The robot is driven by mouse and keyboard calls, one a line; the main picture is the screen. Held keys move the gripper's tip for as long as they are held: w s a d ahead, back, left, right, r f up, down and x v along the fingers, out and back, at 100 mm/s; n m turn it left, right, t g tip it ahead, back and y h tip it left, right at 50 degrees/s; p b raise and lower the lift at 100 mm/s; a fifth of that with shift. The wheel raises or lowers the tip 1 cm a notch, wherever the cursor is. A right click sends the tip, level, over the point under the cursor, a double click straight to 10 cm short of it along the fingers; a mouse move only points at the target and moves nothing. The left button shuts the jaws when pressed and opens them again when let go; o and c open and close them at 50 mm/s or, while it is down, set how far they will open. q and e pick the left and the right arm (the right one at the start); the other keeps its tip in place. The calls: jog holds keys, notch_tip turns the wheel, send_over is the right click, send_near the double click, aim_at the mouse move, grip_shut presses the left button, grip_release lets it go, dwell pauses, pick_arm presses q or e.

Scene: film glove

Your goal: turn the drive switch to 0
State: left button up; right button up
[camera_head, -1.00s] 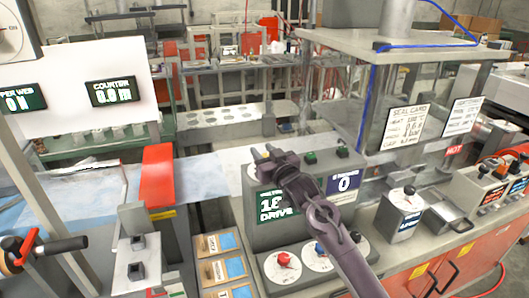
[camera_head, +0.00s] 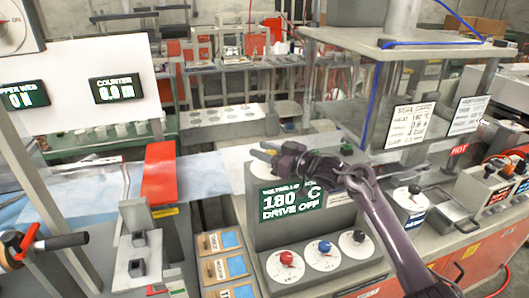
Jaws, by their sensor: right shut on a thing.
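The grey control console (camera_head: 330,225) stands in the middle of the head view. Its green display (camera_head: 290,200) reads 180 °C and DRIVE OFF. Below it are three dials with a red knob (camera_head: 287,258), a blue knob (camera_head: 324,247) and a black knob (camera_head: 359,238); I cannot read their marks. My right gripper (camera_head: 268,152) is at the console's upper left edge, away from these knobs. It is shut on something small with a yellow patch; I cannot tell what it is. My right arm hides part of the console's top and its right sign. My left gripper is out of view.
A red guard (camera_head: 159,185) and a film web stand left of the console. Small labelled boxes (camera_head: 222,258) lie in front of it.

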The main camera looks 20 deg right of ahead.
dwell(0.3)
jog(key=o, duration=1)
jog(key=shift+c, duration=0.2)
jog(key=shift+s+d+f, duration=0.1)
jog(key=shift+s+d, duration=0.15)
jog(key=shift+s, duration=0.05)
jog(key=b+v, duration=0.3)
jog(key=v, duration=0.3)
jog(key=shift+s+d, duration=0.15)
jog(key=shift+d, duration=0.1)
jog(key=shift+s+d, duration=0.15)
jog(key=shift+s, duration=0.1)
